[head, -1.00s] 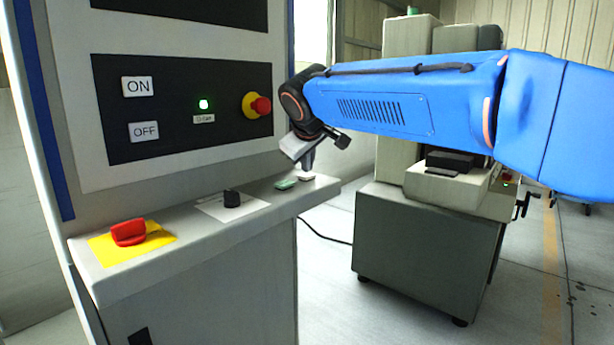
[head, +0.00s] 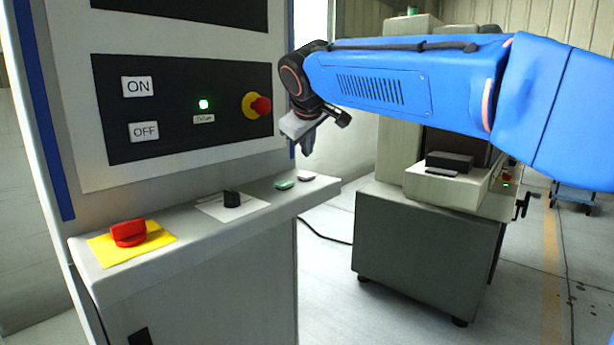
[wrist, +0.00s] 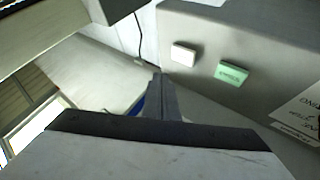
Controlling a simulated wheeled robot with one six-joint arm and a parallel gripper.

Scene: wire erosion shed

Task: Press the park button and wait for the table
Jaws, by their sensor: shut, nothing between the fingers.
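Two small buttons sit at the right end of the console ledge: a white one (head: 306,178) and a green one (head: 284,185). In the wrist view the white button (wrist: 183,54) and green button (wrist: 233,73) are both uncovered, and their lettering is too small to read for certain. My gripper (head: 307,151) is shut and empty, pointing down above the white button with a clear gap. The shut fingers also show in the wrist view (wrist: 158,92). The machine's pale table (head: 440,188) stands behind my arm, carrying a dark block (head: 450,160); my arm partly hides the machine.
The ledge also holds a black rotary knob (head: 231,198) and a red switch (head: 128,233) on a yellow plate. A cable lies on the floor between console and machine.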

